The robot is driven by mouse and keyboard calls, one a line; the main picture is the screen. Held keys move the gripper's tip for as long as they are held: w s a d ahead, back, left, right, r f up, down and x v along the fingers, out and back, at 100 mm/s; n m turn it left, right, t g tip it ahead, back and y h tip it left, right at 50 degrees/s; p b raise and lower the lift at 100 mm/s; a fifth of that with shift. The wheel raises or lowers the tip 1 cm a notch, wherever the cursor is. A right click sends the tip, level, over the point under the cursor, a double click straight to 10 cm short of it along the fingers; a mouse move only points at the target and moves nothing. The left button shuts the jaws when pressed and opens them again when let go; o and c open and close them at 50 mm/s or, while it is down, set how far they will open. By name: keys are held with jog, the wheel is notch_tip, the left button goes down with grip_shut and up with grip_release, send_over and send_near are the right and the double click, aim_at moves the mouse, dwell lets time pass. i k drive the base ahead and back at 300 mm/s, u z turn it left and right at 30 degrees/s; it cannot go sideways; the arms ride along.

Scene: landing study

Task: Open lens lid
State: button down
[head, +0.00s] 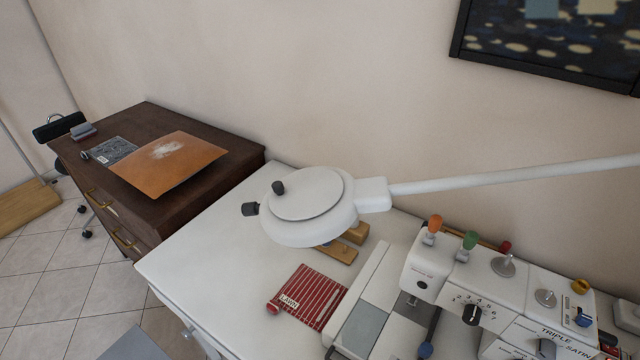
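A white round magnifier lamp head (300,228) hangs over a white table in the head view. A pale round lens lid (310,195) lies flat on its top and looks shut, covering the lens. A small dark knob (278,187) sits at the lid's left edge. A second dark knob (250,209) sticks out from the left side of the lamp head. A white lamp arm (520,172) runs from the head to the right edge of the picture. My gripper is not in view.
A white sewing machine (425,265) with thread spools stands on the white table (208,262) at right. A red striped piece (307,297) and wooden blocks (340,252) lie below the lamp. A dark wood cabinet (222,170) stands at left. A framed picture (560,60) hangs above.

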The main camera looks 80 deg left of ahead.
aim_at(307, 193)
jog(key=u, duration=3.1)
